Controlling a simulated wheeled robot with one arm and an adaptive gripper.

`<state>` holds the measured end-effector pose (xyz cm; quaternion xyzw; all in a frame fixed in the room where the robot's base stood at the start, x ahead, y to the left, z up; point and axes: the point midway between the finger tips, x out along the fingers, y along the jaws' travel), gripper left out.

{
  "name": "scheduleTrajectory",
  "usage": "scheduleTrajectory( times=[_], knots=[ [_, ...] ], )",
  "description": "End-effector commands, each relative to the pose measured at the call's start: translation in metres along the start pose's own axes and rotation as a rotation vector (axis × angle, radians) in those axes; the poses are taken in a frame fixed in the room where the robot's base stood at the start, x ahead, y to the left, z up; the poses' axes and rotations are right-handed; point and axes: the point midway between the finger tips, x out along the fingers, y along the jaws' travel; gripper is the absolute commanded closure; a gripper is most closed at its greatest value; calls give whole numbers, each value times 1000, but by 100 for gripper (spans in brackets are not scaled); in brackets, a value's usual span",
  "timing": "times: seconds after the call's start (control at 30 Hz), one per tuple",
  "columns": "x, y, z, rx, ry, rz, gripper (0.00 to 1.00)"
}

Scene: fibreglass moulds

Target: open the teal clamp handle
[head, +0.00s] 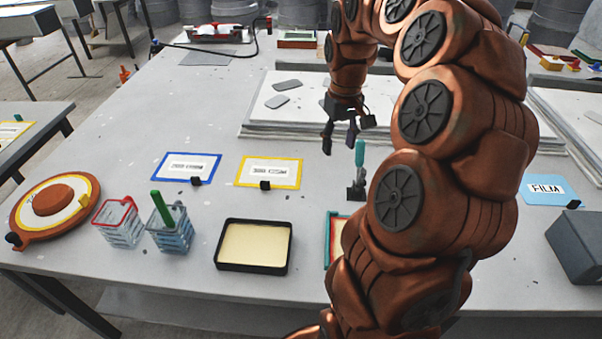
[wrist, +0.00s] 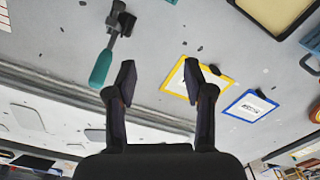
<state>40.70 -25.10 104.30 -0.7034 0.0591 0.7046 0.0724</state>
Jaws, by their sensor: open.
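The teal clamp handle (head: 360,153) stands upright on its dark clamp base (head: 356,190) on the grey table, just right of and nearer than my gripper in the head view. In the wrist view the handle (wrist: 101,68) shows to the left of the fingers, with its dark clamp (wrist: 120,22) above it. My gripper (head: 340,140) is open and empty, and hangs above the table beside the handle, not touching it. Its two fingers are spread apart in the wrist view (wrist: 160,78).
A stack of white sheets (head: 310,100) lies behind the clamp. Yellow-framed (head: 269,172) and blue-framed (head: 187,167) cards, a black tray (head: 253,246) and wire baskets (head: 120,222) lie to the left. A teal-and-red frame (head: 333,240) sits in front, partly hidden by my arm.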

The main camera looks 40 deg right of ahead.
Motion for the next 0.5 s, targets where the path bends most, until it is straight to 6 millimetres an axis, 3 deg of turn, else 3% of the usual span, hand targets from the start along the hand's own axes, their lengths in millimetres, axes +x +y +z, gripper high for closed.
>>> scheduleTrajectory(
  times=[0.5],
  knots=[
    [-9,-77,32,-105,-17,-5,47]
  ],
)
